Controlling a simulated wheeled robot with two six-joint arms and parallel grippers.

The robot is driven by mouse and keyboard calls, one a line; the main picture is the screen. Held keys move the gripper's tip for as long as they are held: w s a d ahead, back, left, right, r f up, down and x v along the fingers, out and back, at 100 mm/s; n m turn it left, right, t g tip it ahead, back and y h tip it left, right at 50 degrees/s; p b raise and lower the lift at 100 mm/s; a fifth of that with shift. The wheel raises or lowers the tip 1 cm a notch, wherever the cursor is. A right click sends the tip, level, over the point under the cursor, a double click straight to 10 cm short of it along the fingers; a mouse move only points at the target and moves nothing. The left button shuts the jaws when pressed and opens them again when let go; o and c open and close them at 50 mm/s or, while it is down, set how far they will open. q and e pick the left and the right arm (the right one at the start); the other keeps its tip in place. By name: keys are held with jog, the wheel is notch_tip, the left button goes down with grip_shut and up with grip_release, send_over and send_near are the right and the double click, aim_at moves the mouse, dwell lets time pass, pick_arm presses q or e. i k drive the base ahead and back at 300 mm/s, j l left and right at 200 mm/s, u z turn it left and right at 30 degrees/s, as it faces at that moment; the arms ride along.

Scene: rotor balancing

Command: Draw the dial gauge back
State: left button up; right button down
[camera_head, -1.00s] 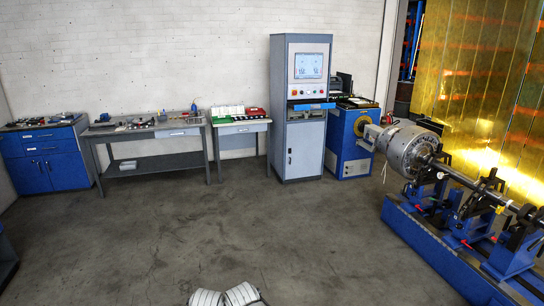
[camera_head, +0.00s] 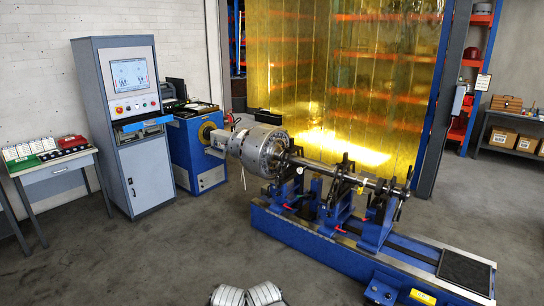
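The balancing machine (camera_head: 330,243) stands right of centre, a long blue bed with several blue supports. A rotor with a large grey drum (camera_head: 262,150) and a long shaft (camera_head: 335,174) lies across the supports. A small pale round face (camera_head: 299,170) shows beside the drum, at the near side of the shaft; it looks like the dial gauge, but it is too small to read or to tell whether it touches the rotor. Neither of my grippers is in view. Only pale rounded parts of my own body show at the bottom edge.
A grey cabinet with a screen (camera_head: 129,75) stands left of the machine, beside a blue drive unit (camera_head: 207,160). A bench with trays (camera_head: 52,170) is at far left. A yellow strip curtain (camera_head: 345,70) hangs behind. The floor in front of the machine is clear.

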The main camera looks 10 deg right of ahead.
aim_at(300, 171)
jog(key=i+l+z, duration=0.2)
jog(key=i+z, duration=0.75)
jog(key=i, duration=0.15)
jog(key=i+j+z, duration=0.2)
jog(key=i+z, duration=0.5)
jog(key=i, duration=0.35)
jog(key=i+z, duration=0.3)
jog(key=i, duration=0.25)
jog(key=u, duration=1.95)
